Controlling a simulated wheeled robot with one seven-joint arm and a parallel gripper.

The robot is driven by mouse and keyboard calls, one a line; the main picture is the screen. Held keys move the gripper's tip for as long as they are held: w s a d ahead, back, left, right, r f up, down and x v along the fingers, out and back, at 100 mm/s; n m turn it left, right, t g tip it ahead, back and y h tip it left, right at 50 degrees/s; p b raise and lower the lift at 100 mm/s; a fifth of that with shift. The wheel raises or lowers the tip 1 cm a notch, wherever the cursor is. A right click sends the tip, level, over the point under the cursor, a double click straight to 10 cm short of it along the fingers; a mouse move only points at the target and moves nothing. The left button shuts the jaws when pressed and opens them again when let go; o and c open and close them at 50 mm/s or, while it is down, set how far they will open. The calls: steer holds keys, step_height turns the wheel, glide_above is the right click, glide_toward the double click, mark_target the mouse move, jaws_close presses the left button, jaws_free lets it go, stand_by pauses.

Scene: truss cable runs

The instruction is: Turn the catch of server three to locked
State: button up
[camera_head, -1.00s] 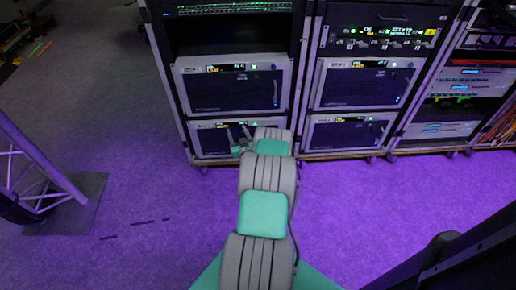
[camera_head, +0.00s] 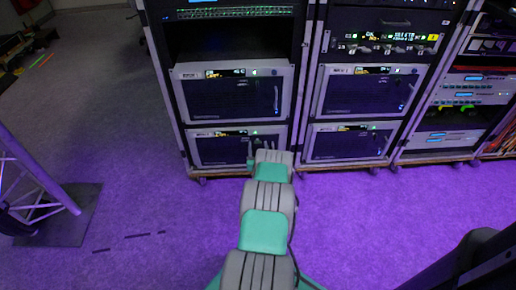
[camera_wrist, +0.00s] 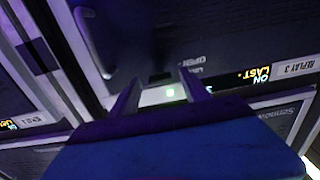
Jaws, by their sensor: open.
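In the wrist view the picture is upside down. A server front labelled REPLAY 3 (camera_wrist: 295,68) has an amber display reading ON LAST. The word OPEN shows on its panel, and a green light glows between my fingers. A small dark piece at the fingertips may be the catch; its setting cannot be made out. My gripper (camera_wrist: 159,80) is open, its two fingers close to the panel on either side of this spot. Contact cannot be told. In the head view my gripper (camera_head: 262,147) is at the right part of the lower server (camera_head: 222,150) in the left rack.
Another server (camera_head: 230,93) sits directly above. A second rack with two similar servers (camera_head: 345,143) stands to the right, with a further rack beyond. A truss foot (camera_head: 68,222) stands on the floor at left. The purple-lit floor before the racks is mostly clear.

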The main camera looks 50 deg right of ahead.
steer(key=shift+c, duration=0.5)
jaws_close()
steer(key=shift+m+b, duration=0.3)
steer(key=shift+b, duration=0.05)
steer(key=m+b, duration=0.8)
steer(key=m, duration=0.9)
steer(key=shift+m+b, duration=0.3)
stand_by(0.3)
